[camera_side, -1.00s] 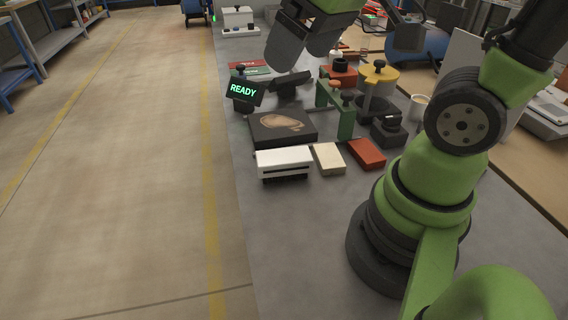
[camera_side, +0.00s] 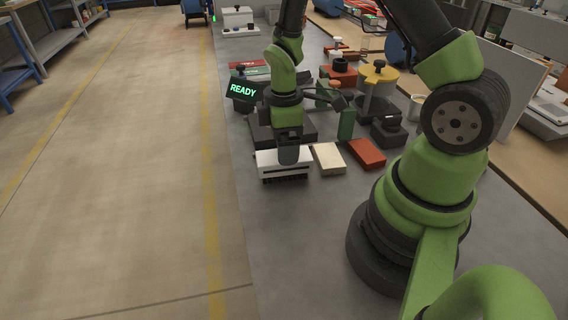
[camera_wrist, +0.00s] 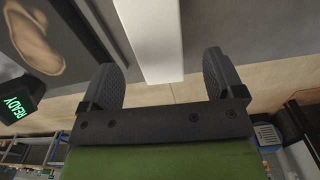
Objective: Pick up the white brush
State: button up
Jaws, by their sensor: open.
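The white brush (camera_side: 268,161), with dark bristles underneath, lies on the grey bench top in front of the dark picture block. My gripper (camera_side: 288,156) is low over its middle in the side view and hides part of its top. In the wrist view the white brush (camera_wrist: 150,25) shows as a white bar between the two dark fingers of my gripper (camera_wrist: 162,64). The fingers are open, with a gap visible on each side of the bar. I cannot tell how far down they reach.
The dark block with a brown oval (camera_wrist: 34,38) is close behind the brush. A cream brick (camera_side: 329,158) and a red brick (camera_side: 366,153) lie to its right. A READY sign (camera_side: 243,91) and a green bracket (camera_side: 346,125) stand behind. The bench in front is clear.

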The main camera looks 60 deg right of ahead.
jog(key=shift+d+f, duration=0.1)
jog(key=shift+f, duration=3.05)
jog(key=c, duration=1.1)
jog(key=shift+o, duration=0.2)
jog(key=shift+r, duration=0.1)
notch_tip(320, 180, up, 10)
jog(key=shift+f, duration=0.1)
